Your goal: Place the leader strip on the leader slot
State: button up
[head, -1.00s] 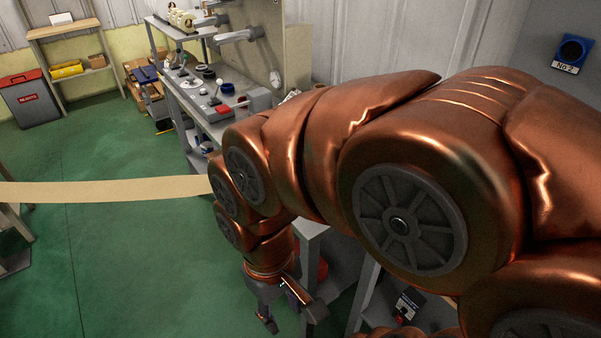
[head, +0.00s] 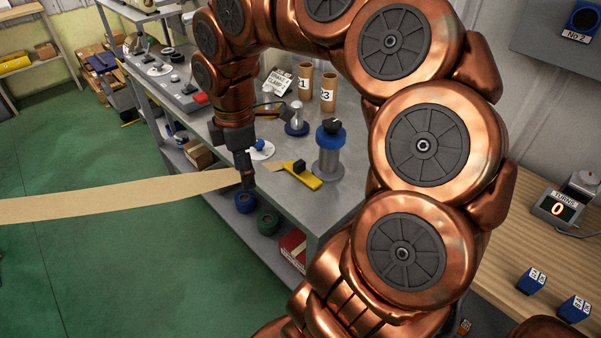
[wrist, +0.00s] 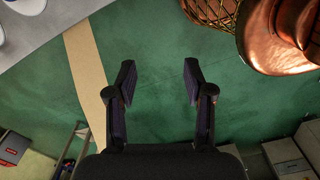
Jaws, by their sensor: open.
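A long tan strip (head: 110,198), which I take to be the leader strip, spans from the left edge above the green floor to the grey workbench's edge. My gripper (head: 246,178) points down at the strip's right part in the head view. In the wrist view my gripper (wrist: 159,82) is open with nothing between its fingers. The strip (wrist: 88,68) passes beside the left finger there. A yellow piece with a black knob (head: 302,174) lies on the bench right of my gripper, with a tan end by it. I cannot make out the leader slot for certain.
Blue and green rolls (head: 268,221) sit on the lower shelf. A wooden table (head: 500,262) is at right. Floor at left is open.

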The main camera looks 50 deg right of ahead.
jog(key=w+d+f+n, duration=0.1)
jog(key=w+d+n, duration=0.1)
jog(key=d, duration=0.6)
jog(key=n, duration=0.2)
send_over(296, 165)
jog(key=f, duration=0.1)
jog(key=w+f, duration=0.1)
jog(key=f, duration=0.1)
jog(key=shift+f, duration=0.25)
jog(key=f, duration=0.3)
jog(key=s+f, duration=0.1)
jog(key=f, duration=0.1)
jog(key=shift+f+p, duration=0.3)
jog(key=shift+d+f, duration=0.1)
jog(key=shift+f, duration=0.55)
grip_shut()
